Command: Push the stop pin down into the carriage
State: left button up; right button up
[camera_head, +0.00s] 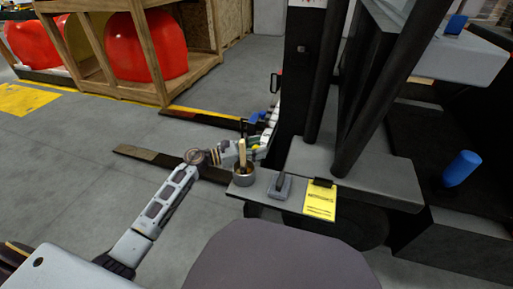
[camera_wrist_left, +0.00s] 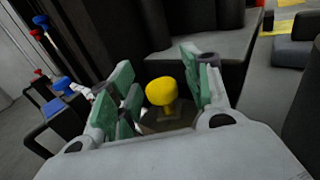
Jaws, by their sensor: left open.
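The stop pin (camera_wrist_left: 162,93) has a round yellow knob on a short stem, standing on a dark surface in the left wrist view. A small bit of yellow also shows beside my left gripper in the head view (camera_head: 257,148). My left gripper (camera_wrist_left: 157,72) is open, with its green finger pads on both sides of the knob and visible gaps between. In the head view, my left gripper (camera_head: 254,150) is at the truck's front, partly behind a wooden-handled item in a cup. Most of the carriage is hidden there. My right gripper is not in view.
A metal cup (camera_head: 243,176), a grey block (camera_head: 280,186) and a yellow card (camera_head: 320,201) sit close by on the truck's ledge. Levers with blue and red knobs (camera_wrist_left: 62,84) stand left of the fingers. A fork (camera_head: 137,153) lies low over the floor.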

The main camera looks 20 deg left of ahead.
pick_arm(q)
jog(key=shift+s+a+f, duration=0.1)
jog(key=shift+f, duration=0.15)
jog(key=v, duration=1.1)
jog(key=shift+s+a+r, duration=0.25)
jog(key=shift+a+r, duration=0.05)
dwell(0.4)
dwell(0.4)
